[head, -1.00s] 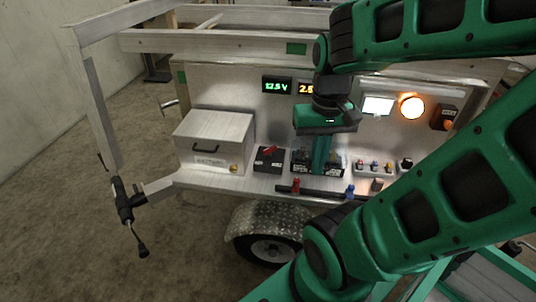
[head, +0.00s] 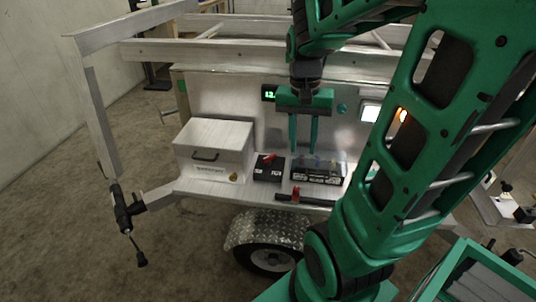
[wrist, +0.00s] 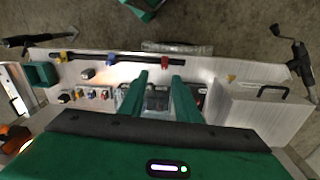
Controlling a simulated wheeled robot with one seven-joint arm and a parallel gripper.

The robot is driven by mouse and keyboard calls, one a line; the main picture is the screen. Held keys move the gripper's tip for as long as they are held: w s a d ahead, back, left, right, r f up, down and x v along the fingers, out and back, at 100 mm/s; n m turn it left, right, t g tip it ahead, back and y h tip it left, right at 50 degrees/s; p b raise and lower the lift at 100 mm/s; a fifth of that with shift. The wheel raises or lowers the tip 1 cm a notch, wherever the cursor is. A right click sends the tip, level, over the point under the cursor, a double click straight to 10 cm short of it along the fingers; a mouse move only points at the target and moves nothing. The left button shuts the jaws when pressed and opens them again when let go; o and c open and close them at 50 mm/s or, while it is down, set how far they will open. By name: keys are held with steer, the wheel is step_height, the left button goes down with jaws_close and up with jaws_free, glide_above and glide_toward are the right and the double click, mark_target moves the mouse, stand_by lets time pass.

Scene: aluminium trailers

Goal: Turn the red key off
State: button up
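The red key (head: 268,158) sits on a small black switch box (head: 267,174) on the trailer's metal shelf, just right of the silver box. My gripper (head: 304,148) points down, its two green fingers apart with nothing between them. It appears to the right of the key and higher than it in the head view. In the wrist view my fingers (wrist: 158,82) reach over the shelf. The black switch box is mostly hidden behind the right finger there, and I cannot make out how the key is turned.
The silver box (head: 212,148) with a handle stands left of the switch box. A black terminal unit (head: 318,173) lies right of it. A black bar with a red piece (head: 295,194) runs along the shelf's front. A green voltage display (head: 269,93) is partly hidden.

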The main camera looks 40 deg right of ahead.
steer(key=w+d+f+m, duration=0.3)
steer(key=w, duration=0.7)
steer(key=m, duration=0.5)
glide_toward(269, 156)
steer(key=shift+y, duration=0.4)
steer(key=f, duration=0.5)
steer(key=d+f, duration=0.1)
steer(key=f, duration=0.2)
steer(key=shift+s+f, duration=0.1)
steer(key=shift+f, duration=0.1)
jaws_close()
